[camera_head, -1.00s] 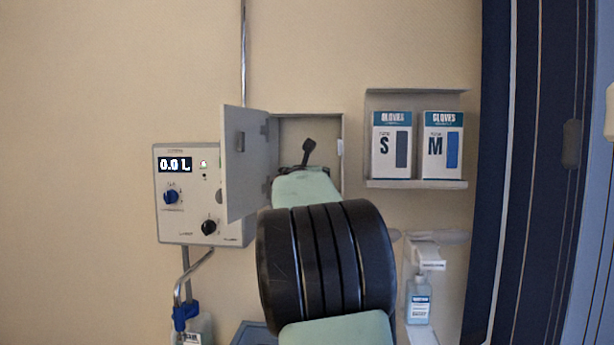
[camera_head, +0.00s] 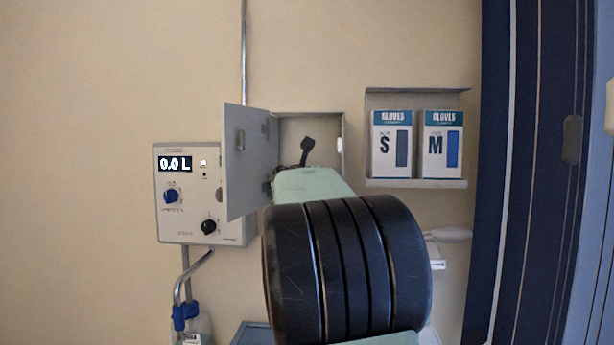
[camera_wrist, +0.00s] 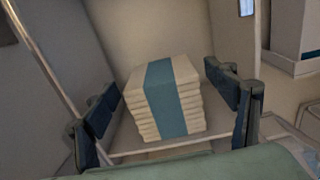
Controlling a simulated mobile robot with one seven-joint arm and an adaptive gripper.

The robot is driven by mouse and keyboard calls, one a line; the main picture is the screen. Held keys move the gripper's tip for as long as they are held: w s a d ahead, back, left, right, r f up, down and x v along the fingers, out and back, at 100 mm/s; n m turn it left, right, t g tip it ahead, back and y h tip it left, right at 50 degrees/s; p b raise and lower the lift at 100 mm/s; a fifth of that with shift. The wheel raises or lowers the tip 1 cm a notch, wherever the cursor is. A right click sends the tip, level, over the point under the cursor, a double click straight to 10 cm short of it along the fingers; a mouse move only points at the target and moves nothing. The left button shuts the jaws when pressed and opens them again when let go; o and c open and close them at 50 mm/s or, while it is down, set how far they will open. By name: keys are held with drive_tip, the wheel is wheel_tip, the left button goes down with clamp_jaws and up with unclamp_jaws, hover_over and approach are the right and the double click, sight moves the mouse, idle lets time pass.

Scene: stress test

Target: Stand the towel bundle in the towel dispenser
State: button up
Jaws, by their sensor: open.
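The towel bundle (camera_wrist: 165,98) is a stack of folded cream towels with a blue band. In the wrist view it sits upright on the floor of the towel dispenser, a grey wall box (camera_head: 343,150) with its door (camera_head: 246,163) swung open to the left. My gripper (camera_wrist: 160,88) is open, with one dark finger on each side of the bundle and visible gaps between them. In the head view my arm covers the lower part of the box, and a dark finger part shows in its opening. The bundle cannot be seen there.
Right of the box, a shelf (camera_head: 416,184) holds two glove boxes, S (camera_head: 392,145) and M (camera_head: 442,145). A panel with knobs and a 0.0 L display (camera_head: 174,164) hangs at the left, partly behind the door. A dark blue curtain-like surface (camera_head: 530,170) stands at the right.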

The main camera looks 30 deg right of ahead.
drive_tip(key=b+v, duration=0.1)
drive_tip(key=v, duration=0.7)
drive_tip(key=shift+s+a, duration=0.2)
drive_tip(key=shift+s, duration=0.1)
